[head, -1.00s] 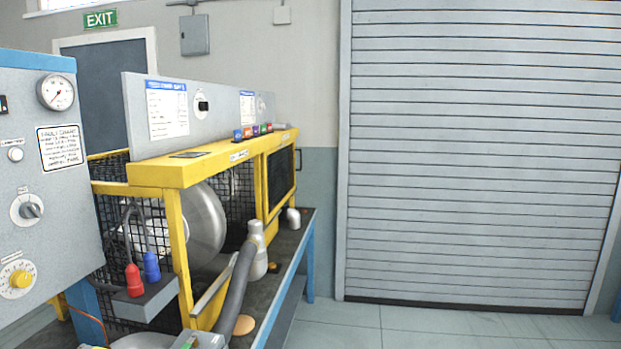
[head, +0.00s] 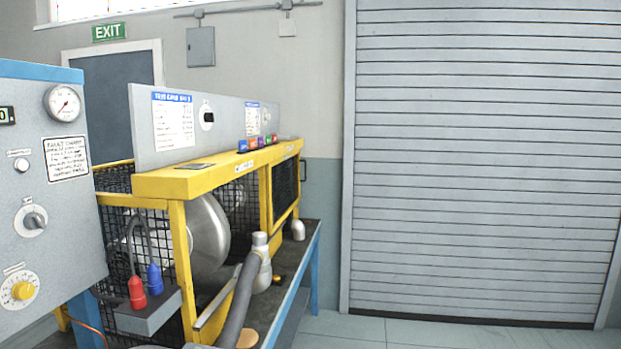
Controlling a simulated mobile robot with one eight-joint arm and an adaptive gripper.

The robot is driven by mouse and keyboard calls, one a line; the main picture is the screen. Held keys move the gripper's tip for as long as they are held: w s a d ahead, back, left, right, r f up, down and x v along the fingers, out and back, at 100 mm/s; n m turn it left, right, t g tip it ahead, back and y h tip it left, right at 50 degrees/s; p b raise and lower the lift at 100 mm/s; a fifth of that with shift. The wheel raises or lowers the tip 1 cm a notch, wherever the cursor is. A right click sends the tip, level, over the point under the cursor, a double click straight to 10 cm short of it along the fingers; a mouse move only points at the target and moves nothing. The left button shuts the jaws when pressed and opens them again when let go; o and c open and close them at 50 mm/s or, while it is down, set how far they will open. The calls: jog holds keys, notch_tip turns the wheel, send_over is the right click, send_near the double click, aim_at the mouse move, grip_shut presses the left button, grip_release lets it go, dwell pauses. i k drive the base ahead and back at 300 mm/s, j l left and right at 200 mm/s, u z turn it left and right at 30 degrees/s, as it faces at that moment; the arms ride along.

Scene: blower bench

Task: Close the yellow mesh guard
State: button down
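The yellow mesh guard is in the head view, a yellow-framed panel of dark mesh (head: 284,186) at the far end of the bench enclosure. A dark handle (head: 303,170) shows at its far right edge. The enclosure's yellow frame (head: 200,181) has an uncovered front bay nearer to me, with the silver blower housing (head: 208,240) visible inside. The angle does not show clearly whether the panel stands out from the frame. My gripper is not in view.
A grey control panel (head: 45,200) stands close at left. Red (head: 137,292) and blue (head: 155,279) plugs sit on a grey box. Floor (head: 400,332) before the shutter (head: 480,180) is clear.

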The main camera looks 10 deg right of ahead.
aim_at(297, 173)
jog(key=i+z, duration=0.35)
jog(key=i, duration=2.75)
jog(key=i+u, duration=0.15)
jog(key=i, duration=0.45)
jog(key=i+l+u, duration=0.1)
jog(key=i, duration=0.5)
jog(key=i+l+u, duration=0.15)
jog(key=i, duration=0.4)
jog(key=i+l, duration=0.05)
jog(key=l, duration=0.05)
